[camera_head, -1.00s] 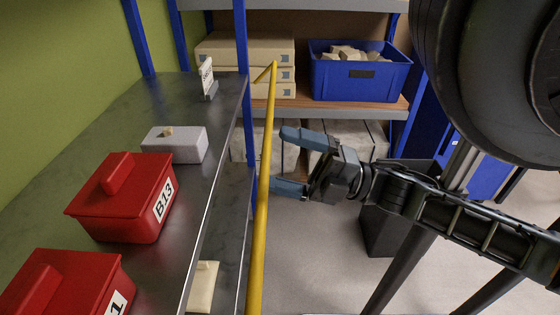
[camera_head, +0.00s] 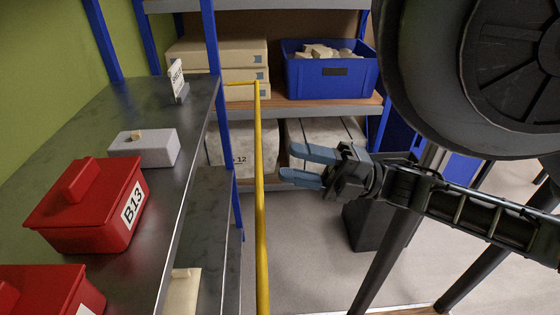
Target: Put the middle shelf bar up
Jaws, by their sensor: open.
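The yellow shelf bar (camera_head: 260,190) runs along the open front of the metal shelf at the left. Its far end bends in towards the blue upright (camera_head: 215,90) near the blue bin. Its near end runs out of the bottom of the picture. My gripper (camera_head: 285,164) is to the right of the bar, with its two blue-grey fingers spread and pointing left at it. The fingers look empty, and a gap shows between them and the bar.
The metal shelf (camera_head: 95,125) holds red boxes (camera_head: 90,215), a grey block (camera_head: 145,148) and a small sign (camera_head: 178,82). Behind, a rack holds a blue bin (camera_head: 330,72) and cartons (camera_head: 215,55). A dark bin (camera_head: 375,222) stands on the floor beyond my arm.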

